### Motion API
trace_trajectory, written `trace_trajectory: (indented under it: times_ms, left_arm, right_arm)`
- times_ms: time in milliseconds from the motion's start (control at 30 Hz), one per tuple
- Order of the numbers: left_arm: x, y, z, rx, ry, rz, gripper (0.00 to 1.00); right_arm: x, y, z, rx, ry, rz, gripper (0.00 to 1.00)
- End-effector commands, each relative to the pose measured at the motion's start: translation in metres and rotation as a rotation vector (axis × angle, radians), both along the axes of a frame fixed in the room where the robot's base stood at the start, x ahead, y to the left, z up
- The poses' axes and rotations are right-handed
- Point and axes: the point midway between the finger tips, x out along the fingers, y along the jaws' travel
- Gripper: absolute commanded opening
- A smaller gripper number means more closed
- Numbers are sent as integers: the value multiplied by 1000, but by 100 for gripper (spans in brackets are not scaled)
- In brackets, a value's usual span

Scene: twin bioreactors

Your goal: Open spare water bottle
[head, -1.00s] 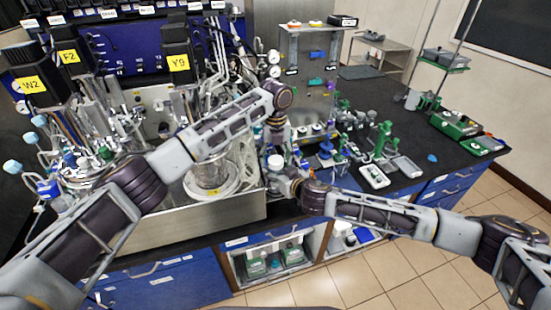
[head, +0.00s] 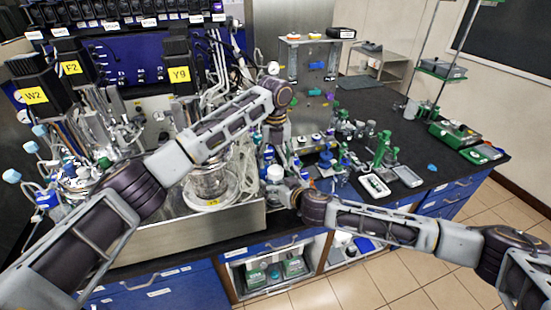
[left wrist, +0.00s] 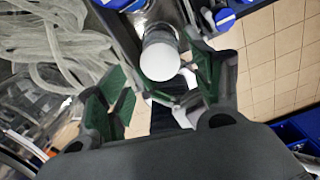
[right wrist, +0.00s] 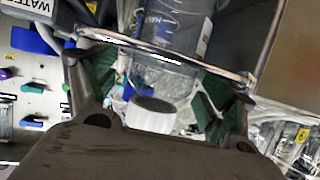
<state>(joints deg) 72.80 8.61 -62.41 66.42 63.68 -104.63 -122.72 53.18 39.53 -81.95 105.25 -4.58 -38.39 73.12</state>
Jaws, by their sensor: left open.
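A white round cap (head: 275,174) stands at the front right of the steel tray, taken as that of the spare water bottle. My left gripper (head: 277,148) points down just above it. In the left wrist view the cap (left wrist: 160,60) shows between my left fingers (left wrist: 160,88), which are apart with gaps beside it. My right gripper (head: 283,191) comes in from the right, low beside the cap. In the right wrist view a white cap (right wrist: 150,121) and a clear vessel (right wrist: 165,75) show between my right fingers (right wrist: 160,90); whether they grip anything is unclear.
The steel tray (head: 215,228) holds a glass vessel with coiled tubing on the left. Bioreactor motors (head: 178,70) stand behind it. The black bench (head: 385,95) at right carries green stands and white trays (head: 374,186). A fitted panel (head: 310,75) stands at the back.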

Motion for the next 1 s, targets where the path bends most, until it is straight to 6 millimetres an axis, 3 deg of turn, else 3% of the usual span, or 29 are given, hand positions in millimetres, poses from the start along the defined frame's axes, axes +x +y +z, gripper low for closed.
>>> trace_trajectory:
  times_ms: [533,1000]
  left_arm:
    - [0,0,0,0,0,0,66]
    - [0,0,0,0,0,0,66]
  right_arm:
    - [-8,-1,3,5,2,4,86]
    - [-41,-22,19,3,1,2,86]
